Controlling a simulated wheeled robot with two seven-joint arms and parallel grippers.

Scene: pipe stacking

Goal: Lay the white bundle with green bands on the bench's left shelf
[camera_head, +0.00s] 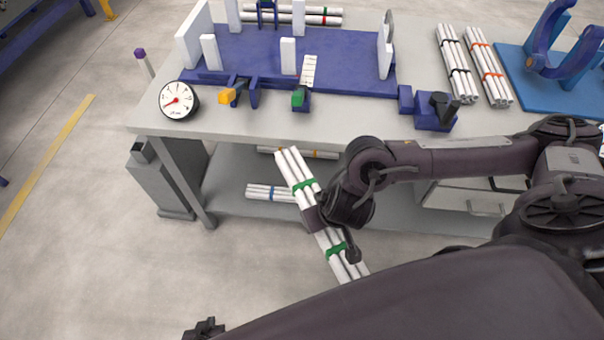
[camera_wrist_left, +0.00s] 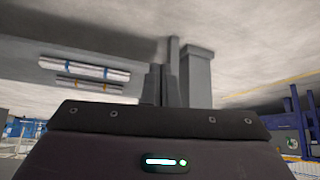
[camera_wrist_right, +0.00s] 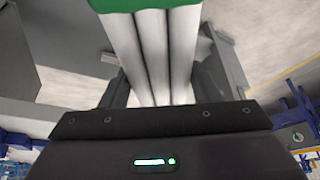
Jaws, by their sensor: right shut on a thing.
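The white bundle with green bands (camera_head: 296,173) hangs tilted in front of the bench, its upper end near the bench's front edge. My right gripper (camera_head: 316,217) is shut around its middle; in the right wrist view the bundle (camera_wrist_right: 153,60) runs between the fingers (camera_wrist_right: 155,92). The bench's left shelf (camera_head: 232,203) is the low grey board under the bench top, partly hidden by the bundle and arm. My left gripper (camera_head: 205,328) is at the bottom edge of the head view, away from the bundle; its fingers (camera_wrist_left: 161,85) are together and empty.
On the shelf lie a blue-banded bundle (camera_head: 270,192) and an orange-banded bundle (camera_head: 322,154). A drawer unit (camera_head: 462,198) stands to the right. The bench top (camera_head: 345,118) above carries a dial gauge (camera_head: 179,100) and a blue fixture (camera_head: 340,52). A grey leg (camera_head: 188,178) bounds the shelf's left.

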